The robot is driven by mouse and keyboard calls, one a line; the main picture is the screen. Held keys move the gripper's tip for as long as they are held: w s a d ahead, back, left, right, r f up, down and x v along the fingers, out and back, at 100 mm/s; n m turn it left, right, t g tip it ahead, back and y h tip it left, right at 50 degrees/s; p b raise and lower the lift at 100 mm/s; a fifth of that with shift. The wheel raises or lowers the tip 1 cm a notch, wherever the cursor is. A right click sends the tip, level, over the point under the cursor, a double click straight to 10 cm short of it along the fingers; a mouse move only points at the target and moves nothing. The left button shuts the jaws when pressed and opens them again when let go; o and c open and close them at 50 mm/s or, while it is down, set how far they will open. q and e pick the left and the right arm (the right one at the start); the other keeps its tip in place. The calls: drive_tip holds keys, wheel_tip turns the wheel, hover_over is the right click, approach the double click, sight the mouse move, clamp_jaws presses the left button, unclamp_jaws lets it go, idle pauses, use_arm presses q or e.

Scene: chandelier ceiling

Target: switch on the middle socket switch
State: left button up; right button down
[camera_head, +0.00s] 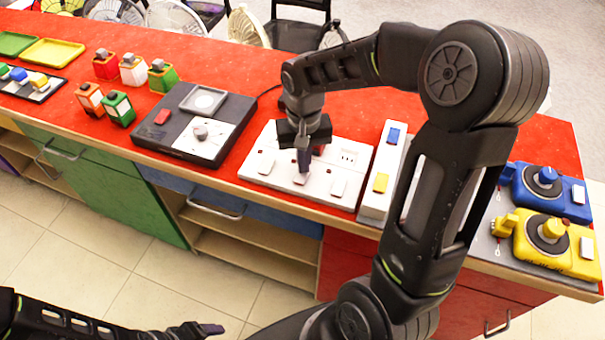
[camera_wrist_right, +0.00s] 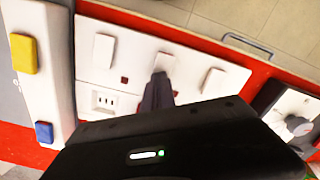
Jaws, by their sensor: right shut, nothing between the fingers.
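The white socket panel (camera_head: 325,192) lies on the red counter, with three white switches along its front edge. The middle switch (camera_head: 300,179) is right at the tips of my right gripper (camera_head: 303,168), which points down and is shut and empty. In the right wrist view the fingertips (camera_wrist_right: 158,82) reach the base of the middle switch (camera_wrist_right: 163,62); I cannot tell whether they touch. The other two switches (camera_wrist_right: 104,50) (camera_wrist_right: 212,80) stand clear on either side. The gripper hides part of the panel's sockets. My left gripper (camera_head: 208,329) is low at the left, away from the counter.
A white strip (camera_head: 376,205) with blue and yellow buttons lies right of the panel. A dark device (camera_head: 175,140) with a knob lies left. Blue (camera_head: 560,205) and yellow (camera_head: 575,262) devices stand at the far right. The counter's front edge is close to the panel.

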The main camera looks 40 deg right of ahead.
drive_tip(key=shift+r+p, duration=2.6)
drive_tip(key=shift+r, duration=0.85)
